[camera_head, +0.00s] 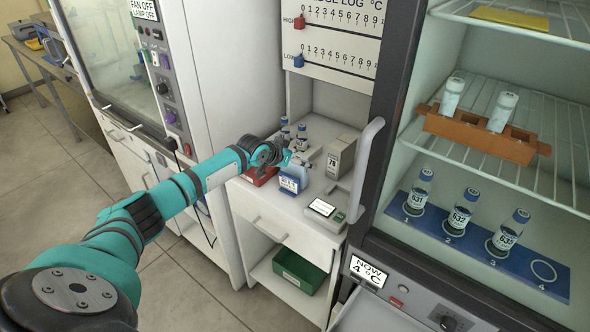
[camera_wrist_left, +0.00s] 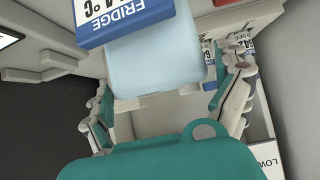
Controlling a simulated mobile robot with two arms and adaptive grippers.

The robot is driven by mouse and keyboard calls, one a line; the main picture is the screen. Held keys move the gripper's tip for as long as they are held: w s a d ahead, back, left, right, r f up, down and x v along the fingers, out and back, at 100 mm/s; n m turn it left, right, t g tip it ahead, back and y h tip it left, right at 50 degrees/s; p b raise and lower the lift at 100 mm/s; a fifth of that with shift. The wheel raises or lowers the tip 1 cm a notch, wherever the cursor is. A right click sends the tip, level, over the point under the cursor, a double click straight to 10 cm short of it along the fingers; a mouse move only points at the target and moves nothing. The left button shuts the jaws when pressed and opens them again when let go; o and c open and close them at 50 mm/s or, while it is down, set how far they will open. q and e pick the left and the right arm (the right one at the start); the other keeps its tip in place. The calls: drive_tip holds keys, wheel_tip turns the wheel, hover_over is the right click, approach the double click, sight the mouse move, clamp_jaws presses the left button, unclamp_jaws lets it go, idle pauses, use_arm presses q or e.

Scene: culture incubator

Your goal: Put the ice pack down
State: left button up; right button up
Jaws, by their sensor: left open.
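The ice pack (camera_head: 293,171) is a pale blue block on the white counter (camera_head: 318,184), with a blue-and-white label on its front. In the left wrist view the ice pack (camera_wrist_left: 158,62) fills the upper middle, and its label reads FRIDGE. My left gripper (camera_head: 283,158) is just behind and above the pack in the head view. In the left wrist view my left gripper (camera_wrist_left: 165,105) has its fingers spread wide, with the pack ahead of them. I cannot tell whether a finger touches it. My right gripper is not in view.
Capped vials (camera_head: 301,133) and a red rack (camera_head: 262,174) stand close to the gripper. A grey box (camera_head: 340,156) and a small display device (camera_head: 323,209) are to the right. The open fridge holds an orange rack (camera_head: 482,137) and a blue vial mat (camera_head: 430,224). A green bin (camera_head: 299,271) is below.

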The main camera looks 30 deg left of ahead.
use_arm(q)
drive_tip(key=c, duration=1.2)
drive_tip(key=shift+r, duration=0.1)
